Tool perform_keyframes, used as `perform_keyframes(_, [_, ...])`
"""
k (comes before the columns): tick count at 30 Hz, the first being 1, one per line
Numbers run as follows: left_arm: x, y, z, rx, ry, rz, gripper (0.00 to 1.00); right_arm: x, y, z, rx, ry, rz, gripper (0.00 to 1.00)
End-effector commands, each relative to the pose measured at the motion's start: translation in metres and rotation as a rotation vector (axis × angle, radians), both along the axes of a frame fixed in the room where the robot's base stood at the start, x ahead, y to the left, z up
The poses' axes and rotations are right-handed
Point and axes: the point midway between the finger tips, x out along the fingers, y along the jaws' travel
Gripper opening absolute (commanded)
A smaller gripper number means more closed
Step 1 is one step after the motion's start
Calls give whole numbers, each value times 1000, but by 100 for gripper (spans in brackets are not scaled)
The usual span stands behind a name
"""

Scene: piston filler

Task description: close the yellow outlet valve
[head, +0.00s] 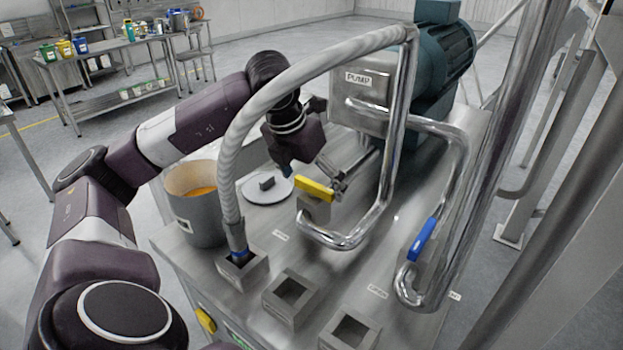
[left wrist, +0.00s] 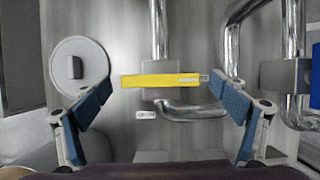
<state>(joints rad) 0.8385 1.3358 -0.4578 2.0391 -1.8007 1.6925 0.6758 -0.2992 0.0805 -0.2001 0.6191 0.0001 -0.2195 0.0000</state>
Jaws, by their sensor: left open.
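The yellow valve handle (head: 315,189) sits on a metal valve block on the pipe in the middle of the machine top. In the left wrist view the yellow handle (left wrist: 160,81) lies crosswise, level in the picture, in front of my open left gripper (left wrist: 159,98). Its ends are near the two blue fingertip pads, one on each side. In the head view my left gripper (head: 322,176) is just behind and above the handle, partly hidden by its own wrist. I cannot tell from these views whether a finger touches the handle. My right gripper is not in view.
A blue valve handle (head: 421,240) is on the right pipe. A ribbed hose (head: 232,160) arches in front of my left arm to a square socket. A pot (head: 203,215) with orange contents and a round lid (head: 255,192) stand left. The pump box (head: 362,95) is behind.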

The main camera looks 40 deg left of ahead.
Motion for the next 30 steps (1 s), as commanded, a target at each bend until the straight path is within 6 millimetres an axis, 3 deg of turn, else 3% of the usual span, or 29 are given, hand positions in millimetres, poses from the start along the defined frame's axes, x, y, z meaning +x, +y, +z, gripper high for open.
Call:
perform_keyframes(5, [-4,-1,14,1,-5,0,90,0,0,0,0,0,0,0])
perform_keyframes(18, [-37,-5,94,0,-6,-1,90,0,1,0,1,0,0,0])
perform_keyframes(30, [-45,-6,110,0,-2,1,90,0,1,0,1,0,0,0])
